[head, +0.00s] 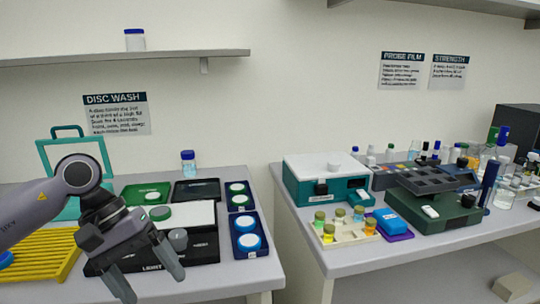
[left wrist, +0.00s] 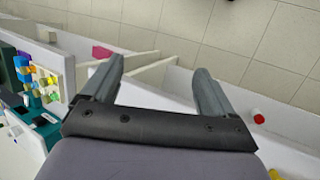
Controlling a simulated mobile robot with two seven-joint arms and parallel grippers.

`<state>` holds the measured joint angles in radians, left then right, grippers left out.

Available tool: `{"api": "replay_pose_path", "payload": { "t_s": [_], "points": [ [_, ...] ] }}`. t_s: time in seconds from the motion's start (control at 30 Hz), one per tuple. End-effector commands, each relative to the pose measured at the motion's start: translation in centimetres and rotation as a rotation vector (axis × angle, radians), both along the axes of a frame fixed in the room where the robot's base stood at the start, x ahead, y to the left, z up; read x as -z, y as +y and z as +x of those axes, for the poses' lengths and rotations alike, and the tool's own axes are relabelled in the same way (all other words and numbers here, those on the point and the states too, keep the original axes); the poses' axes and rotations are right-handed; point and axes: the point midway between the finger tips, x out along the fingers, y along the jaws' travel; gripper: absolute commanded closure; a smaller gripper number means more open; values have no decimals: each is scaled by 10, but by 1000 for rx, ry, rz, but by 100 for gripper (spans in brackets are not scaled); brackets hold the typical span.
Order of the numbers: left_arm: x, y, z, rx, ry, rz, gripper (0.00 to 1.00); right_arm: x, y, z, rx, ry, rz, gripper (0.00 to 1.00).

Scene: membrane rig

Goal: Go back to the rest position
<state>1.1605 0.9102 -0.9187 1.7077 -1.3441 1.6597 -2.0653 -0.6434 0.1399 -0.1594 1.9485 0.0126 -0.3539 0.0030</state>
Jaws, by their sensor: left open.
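My left gripper (head: 154,287) comes in from the left in the head view, over the front of the left bench (head: 240,275). Its two grey fingers are spread apart with nothing between them. In the left wrist view the open fingers (left wrist: 160,88) show over floor tiles and pale bench parts. The left arm is bent, with the hand beside and partly in front of a black tray marked LIGHT (head: 203,245). My right gripper is in neither view.
The left bench holds a yellow rack (head: 40,257), a green tray (head: 145,193), and blue trays with white discs (head: 248,240). A gap separates it from the right bench (head: 365,258), which bears a teal-and-white box (head: 325,170), a vial rack (head: 343,236) and glassware. A shelf (head: 120,57) hangs above.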

Motion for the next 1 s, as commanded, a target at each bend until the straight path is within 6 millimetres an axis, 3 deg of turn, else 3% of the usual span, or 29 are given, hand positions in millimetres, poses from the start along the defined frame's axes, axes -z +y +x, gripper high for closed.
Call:
{"api": "replay_pose_path", "payload": {
  "t_s": [0.03,0.2,0.3,0.43,0.53,0.67,0.77,0.93,0.97,1.0],
  "points": [
    [10,-25,-6,-38,64,-90,13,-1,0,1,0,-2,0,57],
    [19,-99,-25,-236,342,-409,13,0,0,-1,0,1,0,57],
    [16,-132,-33,-371,556,-583,13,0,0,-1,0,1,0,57],
    [7,-160,-36,-557,880,-788,13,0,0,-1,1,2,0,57],
    [3,-170,-32,-707,1160,-927,13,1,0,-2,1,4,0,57],
    [6,-170,-20,-899,1559,-1081,13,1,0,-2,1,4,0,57],
    [18,-160,-8,-1042,1887,-1184,13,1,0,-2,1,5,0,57],
    [65,-129,7,-1258,2487,-1327,13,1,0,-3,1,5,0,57],
    [76,-123,7,1246,-2505,1301,13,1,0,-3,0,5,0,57],
    [92,-114,7,1166,-2408,1209,13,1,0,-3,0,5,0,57]
  ]
}}
